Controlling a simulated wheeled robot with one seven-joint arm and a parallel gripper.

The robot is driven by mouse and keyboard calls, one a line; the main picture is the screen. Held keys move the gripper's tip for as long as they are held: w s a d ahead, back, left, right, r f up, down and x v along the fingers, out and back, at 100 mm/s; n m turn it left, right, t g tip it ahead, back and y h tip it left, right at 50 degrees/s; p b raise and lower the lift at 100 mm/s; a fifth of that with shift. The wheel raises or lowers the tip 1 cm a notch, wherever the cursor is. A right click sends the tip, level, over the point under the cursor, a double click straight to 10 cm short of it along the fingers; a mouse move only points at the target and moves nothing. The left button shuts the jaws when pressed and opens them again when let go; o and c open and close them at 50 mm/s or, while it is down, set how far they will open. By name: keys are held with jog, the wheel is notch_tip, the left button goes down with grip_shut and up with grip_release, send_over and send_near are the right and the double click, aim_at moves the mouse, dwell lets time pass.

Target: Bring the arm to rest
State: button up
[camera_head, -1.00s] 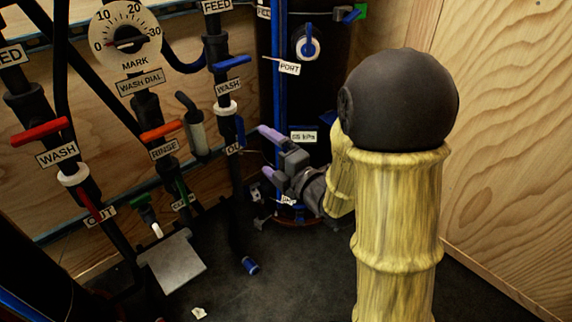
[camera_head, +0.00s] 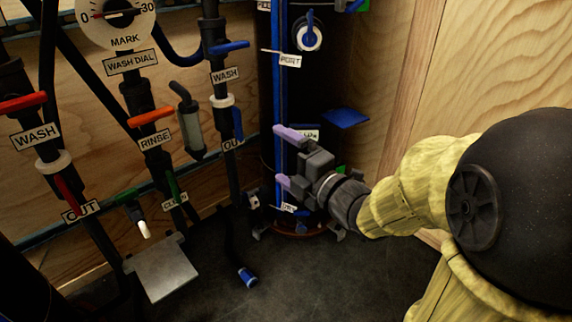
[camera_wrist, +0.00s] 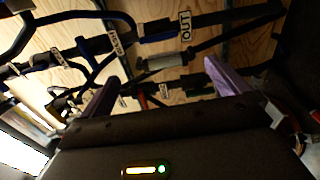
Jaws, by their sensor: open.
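My gripper (camera_head: 284,157) has two purple fingers spread apart with nothing between them. In the head view it is in front of the dark filter column (camera_head: 345,85), near its lower part; I cannot tell whether it touches. My yellow-sleeved arm reaches in from the right, bent at a large black joint. In the wrist view the two purple fingers (camera_wrist: 165,90) stand wide apart, with pipes and the wooden wall beyond them.
At left are pipes with a red-handled valve (camera_head: 23,103), an orange-handled valve (camera_head: 150,117), a blue-handled valve (camera_head: 229,47) and a wash dial (camera_head: 117,18). A grey plate (camera_head: 162,268) sits low. A hose with a blue end (camera_head: 247,276) hangs near the floor. Floor (camera_head: 330,285) is clear.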

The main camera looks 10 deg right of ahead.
jog(key=d+r+m+g+h+p, duration=0.45)
jog(key=d+m+h+p, duration=0.4)
jog(key=m+p, duration=0.7)
jog(key=s+r+m+g+h+p, duration=0.2)
jog(key=s+r+m+g+p, duration=0.2)
jog(key=s+m+g+p, duration=0.65)
notch_tip(320, 180, up, 37)
jog(key=s+n+t+p, duration=0.1)
jog(key=t+p, duration=0.1)
jog(key=p, duration=3.7)
jog(key=shift+s+a+t, duration=0.15)
jog(key=shift+s+t, duration=0.15)
jog(key=shift+f+y, duration=0.15)
jog(key=shift+y, duration=0.1)
